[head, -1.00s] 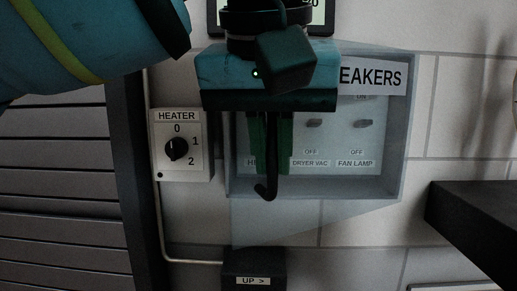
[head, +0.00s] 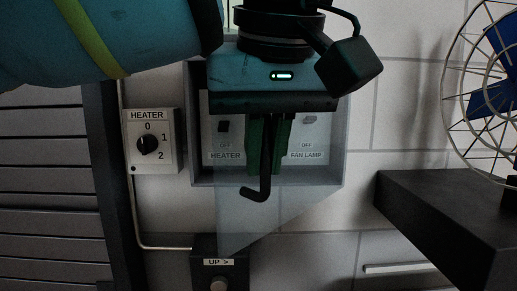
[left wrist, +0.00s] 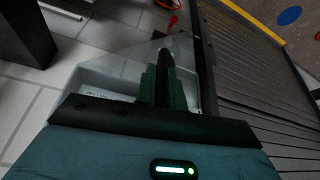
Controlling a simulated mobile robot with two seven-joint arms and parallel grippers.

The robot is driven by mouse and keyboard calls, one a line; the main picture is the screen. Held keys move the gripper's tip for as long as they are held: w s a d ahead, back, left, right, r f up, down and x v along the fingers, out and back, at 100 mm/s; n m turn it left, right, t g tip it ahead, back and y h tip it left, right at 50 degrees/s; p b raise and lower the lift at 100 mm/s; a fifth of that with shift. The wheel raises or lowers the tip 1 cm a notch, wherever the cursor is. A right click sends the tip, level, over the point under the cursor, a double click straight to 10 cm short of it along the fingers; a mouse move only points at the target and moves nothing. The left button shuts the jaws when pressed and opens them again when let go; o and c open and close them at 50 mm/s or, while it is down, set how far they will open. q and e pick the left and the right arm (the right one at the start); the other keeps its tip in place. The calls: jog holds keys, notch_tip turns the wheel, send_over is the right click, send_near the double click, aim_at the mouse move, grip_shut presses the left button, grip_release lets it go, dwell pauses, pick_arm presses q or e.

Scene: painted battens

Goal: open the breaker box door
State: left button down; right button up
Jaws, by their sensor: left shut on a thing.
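The grey breaker box (head: 338,170) is on the wall at the centre of the head view; it also shows in the left wrist view (left wrist: 98,82). Its see-through door (head: 240,225) stands partly open, its lower left corner swung out towards me and its right side at the box's right edge. My left gripper (head: 266,168) is in front of the box, green fingers shut on a black hooked rod (head: 264,185). The rod's bent tip overlaps the door in the picture; I cannot tell whether they touch. My gripper hides the box's upper and middle parts. My right gripper is not in view.
A heater dial box (head: 165,160) is left of the breaker box, beside a slatted shutter (head: 45,200). A small dark box marked UP (head: 238,270) sits below. A dark shelf (head: 430,205) and a fan (head: 485,100) stand at the right.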

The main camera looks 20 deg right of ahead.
pick_arm(q)
jog(key=c, duration=1.5)
grip_release()
jog(key=shift+a+r, duration=0.1)
jog(key=shift+r, duration=0.05)
